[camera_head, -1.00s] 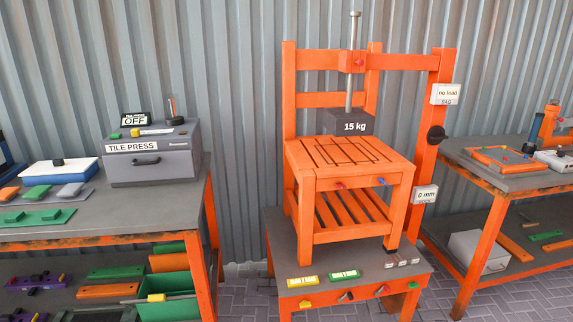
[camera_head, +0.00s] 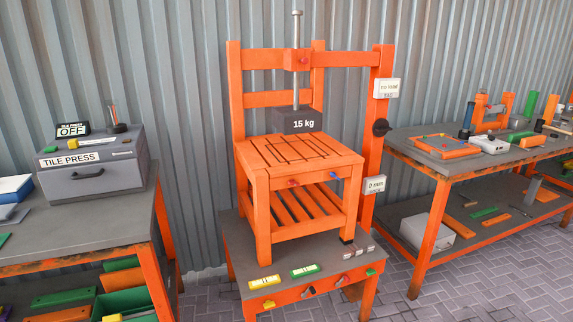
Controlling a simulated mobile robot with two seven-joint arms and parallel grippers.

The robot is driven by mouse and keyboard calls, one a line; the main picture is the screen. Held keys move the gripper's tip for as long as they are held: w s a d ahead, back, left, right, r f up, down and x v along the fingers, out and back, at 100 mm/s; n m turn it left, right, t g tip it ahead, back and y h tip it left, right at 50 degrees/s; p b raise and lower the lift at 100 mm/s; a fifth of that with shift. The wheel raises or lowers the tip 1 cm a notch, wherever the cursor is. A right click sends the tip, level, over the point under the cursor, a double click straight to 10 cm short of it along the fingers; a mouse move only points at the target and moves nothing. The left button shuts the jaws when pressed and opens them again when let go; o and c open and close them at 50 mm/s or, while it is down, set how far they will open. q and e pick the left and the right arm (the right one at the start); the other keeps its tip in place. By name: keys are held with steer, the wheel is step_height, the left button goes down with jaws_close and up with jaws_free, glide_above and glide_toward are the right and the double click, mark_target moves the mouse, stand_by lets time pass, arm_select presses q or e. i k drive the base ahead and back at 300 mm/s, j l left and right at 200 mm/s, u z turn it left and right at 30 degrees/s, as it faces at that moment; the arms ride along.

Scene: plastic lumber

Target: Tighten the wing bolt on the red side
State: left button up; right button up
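An orange slatted stool-like frame (camera_head: 300,155) stands on a grey-topped stand in the middle of the view. Its front rail carries a red wing bolt (camera_head: 293,182) on the left and a blue one (camera_head: 333,179) on the right; how tight they are cannot be told. A dark weight (camera_head: 300,122) marked 15 kg hangs from a metal rod just above the slats. Neither of my grippers is in view.
A bench with the tile press (camera_head: 95,170) stands at the left. A tool bench (camera_head: 445,150) stands at the right. Yellow (camera_head: 264,284) and green (camera_head: 305,270) labelled pieces lie on the stand's front edge. Paved floor (camera_head: 470,265) is open at the lower right.

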mark_target(292, 181)
steer(key=i+l+u, duration=0.1)
steer(key=i+l, duration=0.15)
steer(key=l, duration=0.15)
steer(key=i+l+u, duration=0.1)
steer(key=i+l, duration=0.2)
steer(key=i+l+u, duration=0.1)
steer(key=l, duration=0.4)
steer(key=i+l+u, duration=0.1)
steer(key=i+l, duration=0.25)
steer(key=i+l+u, duration=0.15)
steer(key=l, duration=0.4)
steer(key=i+l+u, duration=0.1)
steer(key=i+l, duration=0.15)
steer(key=l, duration=0.25)
steer(key=i+l+u, duration=0.1)
steer(key=l, duration=0.4)
steer(key=i+l+u, duration=0.1)
steer(key=i+l, duration=0.15)
steer(key=l, duration=0.25)
